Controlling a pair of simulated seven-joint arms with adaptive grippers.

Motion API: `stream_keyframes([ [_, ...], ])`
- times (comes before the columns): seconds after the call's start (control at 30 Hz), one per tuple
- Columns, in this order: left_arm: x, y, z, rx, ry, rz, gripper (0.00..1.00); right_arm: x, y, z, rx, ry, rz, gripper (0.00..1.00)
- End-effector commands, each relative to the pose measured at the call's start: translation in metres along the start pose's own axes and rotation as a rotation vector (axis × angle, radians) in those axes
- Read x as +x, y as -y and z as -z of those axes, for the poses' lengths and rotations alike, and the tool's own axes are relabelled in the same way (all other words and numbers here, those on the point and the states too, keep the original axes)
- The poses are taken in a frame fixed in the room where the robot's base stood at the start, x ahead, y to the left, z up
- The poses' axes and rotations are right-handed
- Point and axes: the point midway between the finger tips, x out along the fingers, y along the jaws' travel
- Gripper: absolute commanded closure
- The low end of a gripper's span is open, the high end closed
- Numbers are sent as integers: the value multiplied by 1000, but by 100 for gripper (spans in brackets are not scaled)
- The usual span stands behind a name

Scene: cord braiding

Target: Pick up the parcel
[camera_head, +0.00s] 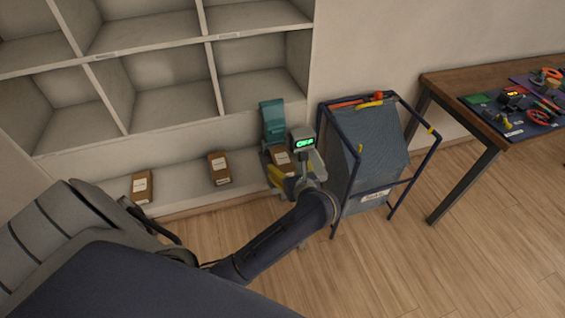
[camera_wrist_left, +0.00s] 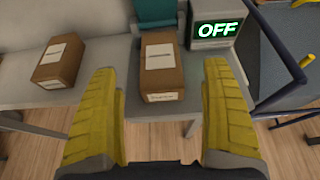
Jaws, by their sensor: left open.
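A brown parcel with a white label (camera_head: 283,158) sits on the low ledge, in front of a teal upright panel (camera_head: 272,120). In the left wrist view the parcel (camera_wrist_left: 163,80) is centred between the two yellow fingers, with a gap on each side. My left gripper (camera_head: 282,175) is open and empty, at the near side of this parcel and partly covering it in the head view. Neither finger visibly touches it. Two more brown parcels lie on the ledge to the left, a middle one (camera_head: 219,168) and a far-left one (camera_head: 142,186). My right gripper is not in view.
A small display (camera_wrist_left: 213,30) reading OFF stands right of the parcel. A blue-framed cart with a grey bag (camera_head: 368,150) stands close on the right. White empty cubbies (camera_head: 170,107) rise behind the ledge. A wooden table (camera_head: 455,82) with tools is far right. Floor in front is clear.

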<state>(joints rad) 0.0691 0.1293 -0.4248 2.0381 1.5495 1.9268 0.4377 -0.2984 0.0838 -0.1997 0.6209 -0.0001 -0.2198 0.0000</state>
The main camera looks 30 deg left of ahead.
Motion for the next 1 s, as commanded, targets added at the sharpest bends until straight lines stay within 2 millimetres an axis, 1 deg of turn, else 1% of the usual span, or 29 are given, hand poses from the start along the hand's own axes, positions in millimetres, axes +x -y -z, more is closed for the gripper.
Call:
stream_keyframes([
  [0.03, 7, 0, -1, 1, 2, 0, 18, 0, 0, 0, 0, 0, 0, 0],
  [0.1, 13, 0, 0, 2, 2, 0, 18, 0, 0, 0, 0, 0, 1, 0],
  [0.4, 27, 0, 0, 2, 2, 0, 18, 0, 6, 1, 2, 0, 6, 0],
  [0.73, 65, 0, 1, 2, 2, -1, 18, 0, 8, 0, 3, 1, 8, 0],
  [0.87, 72, -1, 2, 1, 0, 0, 18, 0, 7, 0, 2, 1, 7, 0],
  [1.0, 74, -1, 2, 0, 0, 0, 18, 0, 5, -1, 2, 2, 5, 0],
])
